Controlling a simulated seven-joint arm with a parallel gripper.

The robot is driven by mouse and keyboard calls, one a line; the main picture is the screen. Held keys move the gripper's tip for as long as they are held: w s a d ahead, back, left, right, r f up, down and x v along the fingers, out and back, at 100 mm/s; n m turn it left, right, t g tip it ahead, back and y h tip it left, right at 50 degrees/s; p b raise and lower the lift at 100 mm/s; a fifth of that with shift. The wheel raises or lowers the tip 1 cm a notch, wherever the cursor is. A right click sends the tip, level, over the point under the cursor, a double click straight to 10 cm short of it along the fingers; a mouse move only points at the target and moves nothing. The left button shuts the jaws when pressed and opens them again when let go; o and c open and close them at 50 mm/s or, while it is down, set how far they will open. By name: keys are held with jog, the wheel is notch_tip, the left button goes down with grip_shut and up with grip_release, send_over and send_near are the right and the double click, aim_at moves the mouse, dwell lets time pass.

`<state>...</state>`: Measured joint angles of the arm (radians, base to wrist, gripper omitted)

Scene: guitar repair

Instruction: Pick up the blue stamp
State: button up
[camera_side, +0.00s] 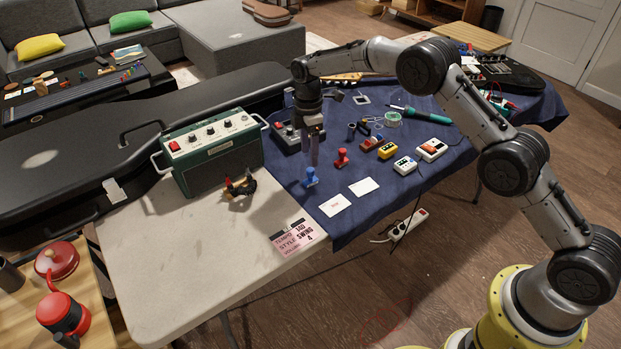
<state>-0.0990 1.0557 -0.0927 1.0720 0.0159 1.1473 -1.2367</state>
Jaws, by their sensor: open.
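The blue stamp (311,177) stands upright on the dark blue cloth, near the cloth's left edge. A red stamp (341,158) stands to its right and a little farther back. My gripper (313,160) points down just above and behind the blue stamp in the picture. Its fingers are open and hold nothing. I cannot tell from this one view how far the fingertips are from the blue stamp.
Two white cards (364,187) lie in front of the stamps. A green amplifier (212,150) stands to the left, with a small dark object (240,186) beside it. Several small pedals, including a yellow one (388,150), lie to the right. The pale table (190,270) has free room in front.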

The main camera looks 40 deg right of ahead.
aim_at(311, 169)
jog(key=shift+s+f, duration=0.15)
jog(key=shift+f, duration=1.55)
jog(key=shift+s+f, duration=0.15)
jog(key=shift+f, duration=1.5)
jog(key=shift+c, duration=0.2)
grip_shut()
